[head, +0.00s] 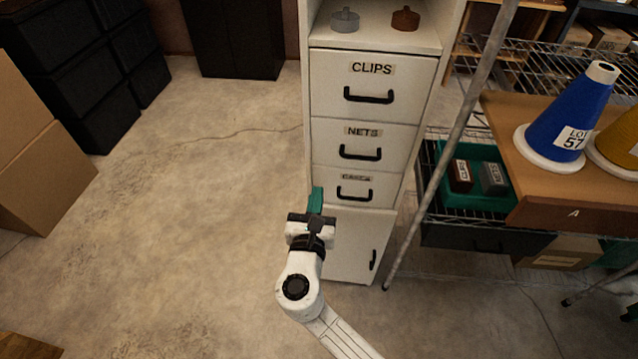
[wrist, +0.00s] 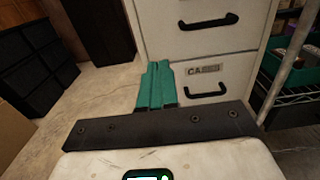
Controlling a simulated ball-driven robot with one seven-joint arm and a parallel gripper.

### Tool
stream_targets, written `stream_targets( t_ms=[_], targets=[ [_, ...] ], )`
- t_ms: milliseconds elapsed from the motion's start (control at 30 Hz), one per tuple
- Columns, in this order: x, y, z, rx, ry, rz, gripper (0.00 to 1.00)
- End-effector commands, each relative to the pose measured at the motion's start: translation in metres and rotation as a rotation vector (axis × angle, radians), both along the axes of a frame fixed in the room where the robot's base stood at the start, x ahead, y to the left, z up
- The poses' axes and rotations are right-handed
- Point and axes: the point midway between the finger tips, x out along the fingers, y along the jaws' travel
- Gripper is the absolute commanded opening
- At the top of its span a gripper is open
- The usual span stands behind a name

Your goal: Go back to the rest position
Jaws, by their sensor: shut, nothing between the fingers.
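My gripper (head: 316,199) has teal fingers and is shut and empty. In the head view it is in front of the lower part of a white drawer cabinet (head: 336,240), near the lowest labelled drawer. In the wrist view the closed gripper fingers (wrist: 158,82) point toward the cabinet (wrist: 225,77), left of the handle of the lowest drawer. I cannot tell whether the fingers touch the cabinet. The drawers labelled CLIPS (head: 365,69) and NETS (head: 362,132) look shut, and so does the lowest drawer (head: 356,177), whose label is partly readable.
A wire shelf at the right holds a green tray (head: 460,208) with small boxes. A wooden board (head: 530,175) carries a blue cone (head: 570,115). A slanted metal post (head: 440,165) stands close to the cabinet. Black bins (head: 60,40) and cardboard boxes (head: 40,165) stand left. The floor between is free.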

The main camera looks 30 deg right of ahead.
Motion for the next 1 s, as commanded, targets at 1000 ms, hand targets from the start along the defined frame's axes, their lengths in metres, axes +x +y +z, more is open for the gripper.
stream_targets(
  t_ms=[1000],
  targets=[
    [-0.226,-0.127,-0.100,1.528,-0.579,-1.100,0.00]
  ],
)
